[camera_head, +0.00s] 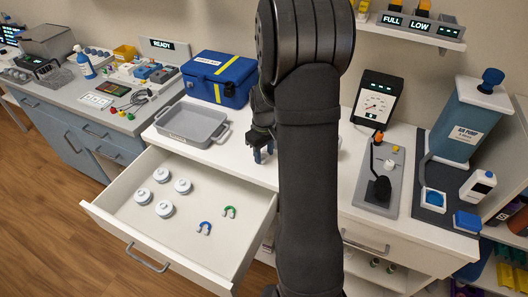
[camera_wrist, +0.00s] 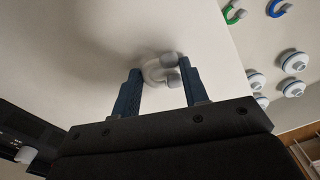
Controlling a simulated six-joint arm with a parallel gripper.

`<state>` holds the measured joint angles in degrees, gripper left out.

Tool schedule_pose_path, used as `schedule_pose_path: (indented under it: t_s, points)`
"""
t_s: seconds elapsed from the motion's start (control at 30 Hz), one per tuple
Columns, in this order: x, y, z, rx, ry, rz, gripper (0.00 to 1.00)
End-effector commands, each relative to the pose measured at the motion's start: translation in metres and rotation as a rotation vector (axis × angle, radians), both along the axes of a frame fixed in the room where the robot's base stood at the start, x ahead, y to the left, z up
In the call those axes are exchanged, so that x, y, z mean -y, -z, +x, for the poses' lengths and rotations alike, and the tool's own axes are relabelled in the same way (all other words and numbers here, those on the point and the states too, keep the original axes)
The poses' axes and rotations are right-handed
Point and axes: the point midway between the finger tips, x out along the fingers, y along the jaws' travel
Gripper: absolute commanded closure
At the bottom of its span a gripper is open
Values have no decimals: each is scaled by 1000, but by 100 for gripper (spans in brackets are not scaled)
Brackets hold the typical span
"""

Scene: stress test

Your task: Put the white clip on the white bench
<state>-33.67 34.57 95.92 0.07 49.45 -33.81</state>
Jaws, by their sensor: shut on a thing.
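The white clip (camera_wrist: 157,71), a small U shape with grey tips, shows between the blue fingers of my gripper (camera_wrist: 157,88) in the wrist view. My gripper is shut on it, with the right finger against its grey tips. In the head view my gripper (camera_head: 263,153) points down over the white bench (camera_head: 235,160), and the clip cannot be made out there. The bench top (camera_wrist: 95,45) lies close behind the clip in the wrist view. Whether the clip touches it I cannot tell.
An open drawer (camera_head: 120,208) below the bench holds a green clip (camera_head: 229,211), a blue clip (camera_head: 204,227) and several white round pieces. A grey tray (camera_head: 222,139) and a blue case (camera_head: 215,80) stand left of my gripper. A gauge unit (camera_head: 377,100) stands right.

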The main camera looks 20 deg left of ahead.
Motion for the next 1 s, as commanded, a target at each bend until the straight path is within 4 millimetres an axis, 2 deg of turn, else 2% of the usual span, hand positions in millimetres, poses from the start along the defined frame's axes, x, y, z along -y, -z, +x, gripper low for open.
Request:
schedule_pose_path:
  t_s: [0.1,0.13,0.23,0.5,0.63,0.77,1.0]
  points:
    - [0,3,0,-1,0,-1,80]
    - [0,3,0,0,0,0,58]
    - [0,3,0,0,0,0,38]
    - [0,3,0,0,0,0,38]
    - [0,-5,1,2,0,1,38]
    - [0,-27,1,4,0,3,38]
    - [0,-80,1,4,0,3,38]
